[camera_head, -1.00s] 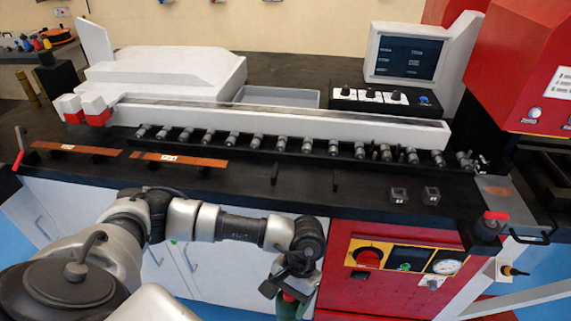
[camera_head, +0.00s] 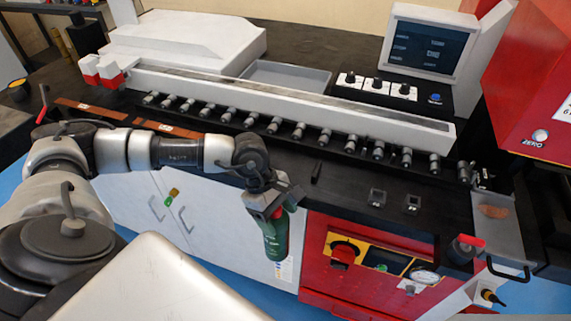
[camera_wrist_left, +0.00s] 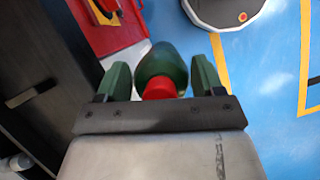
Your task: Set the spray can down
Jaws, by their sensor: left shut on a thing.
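The spray can (camera_head: 286,238) is dark green and hangs roughly upright in the head view, in front of the bench's front face. My left gripper (camera_head: 274,205) is shut on it near its top and hides part of it. In the left wrist view the can (camera_wrist_left: 162,64) shows its rounded green body and red top. It sits between the two green fingers of my left gripper (camera_wrist_left: 162,82). No support shows touching the can's lower end. My right gripper is in neither view.
A row of grey rollers (camera_head: 299,131) and a white rail (camera_head: 290,105) lie behind. Copper bars (camera_head: 165,128) lie at left. A red-handled lever (camera_head: 466,244) stands at the right front.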

